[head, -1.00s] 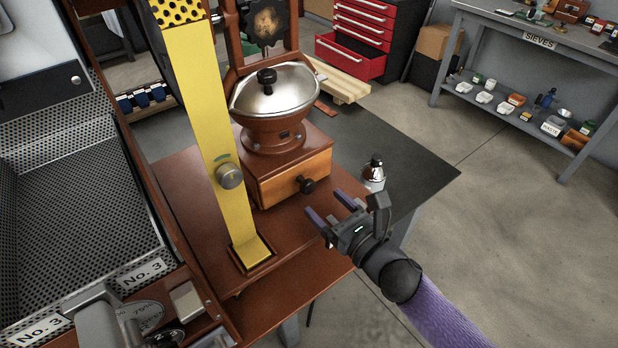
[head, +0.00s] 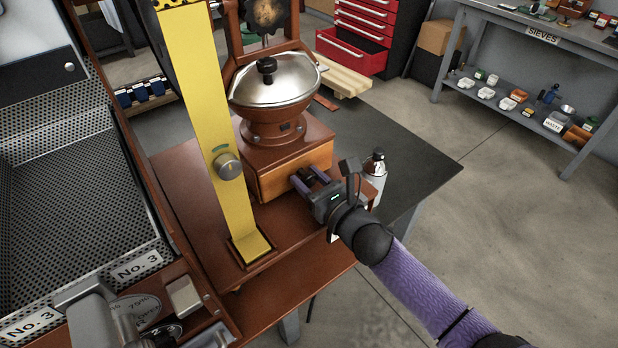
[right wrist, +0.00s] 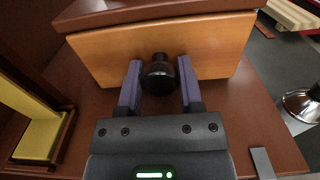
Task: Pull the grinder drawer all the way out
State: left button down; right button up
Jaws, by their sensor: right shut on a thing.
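The grinder (head: 277,130) has a reddish-brown wooden body and a silver domed hopper. Its light-wood drawer (head: 268,184) sits in the base, its front about flush with the body. My right gripper (head: 306,180) is at the drawer front, shut on the dark round drawer knob (right wrist: 158,77). In the right wrist view its two purple fingers stand on either side of the knob, in front of the drawer face (right wrist: 215,50). In the head view the fingers mostly hide the knob. My left gripper is not in view.
A yellow upright chute (head: 205,115) stands left of the grinder. A small dark-topped bottle (head: 375,175) stands right of it, close behind my right gripper. The brown tabletop (head: 290,270) in front of the drawer is bare. A dark mat (head: 410,165) lies beyond.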

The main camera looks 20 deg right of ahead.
grip_shut()
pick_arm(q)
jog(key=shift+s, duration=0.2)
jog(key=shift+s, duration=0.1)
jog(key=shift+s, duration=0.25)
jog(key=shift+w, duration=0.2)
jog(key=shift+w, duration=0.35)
pick_arm(e)
jog(key=shift+s, duration=0.1)
